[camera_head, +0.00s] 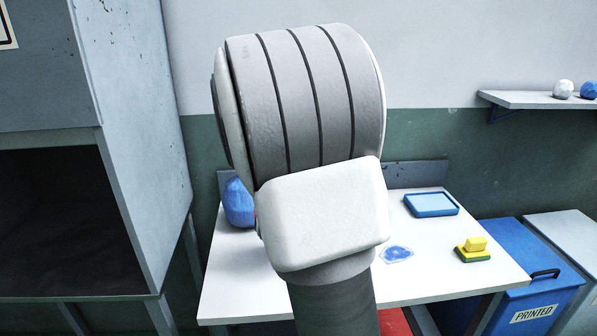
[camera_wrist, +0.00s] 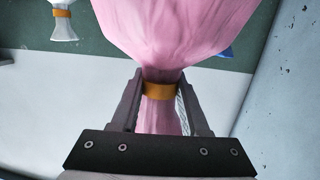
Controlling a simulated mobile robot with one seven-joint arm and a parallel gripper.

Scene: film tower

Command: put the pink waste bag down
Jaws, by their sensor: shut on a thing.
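The pink waste bag (camera_wrist: 175,30) fills the top middle of the wrist view, gathered at its neck by an orange band (camera_wrist: 160,91). My gripper (camera_wrist: 161,84) is shut on the neck at the band, one finger on each side. Pink material hangs down between the fingers. In the head view my arm hides the gripper and nearly all of the bag. The white table (camera_head: 240,286) stands behind my arm. I cannot tell whether the bag touches it.
A blue bag (camera_head: 238,204) stands at the table's back left. A blue tray (camera_head: 431,204), a clear packet with blue contents (camera_head: 397,254) and a yellow-green sponge (camera_head: 473,250) lie to the right. A blue bin (camera_head: 530,285) marked PRINTED and a grey cabinet (camera_head: 135,130) flank the table.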

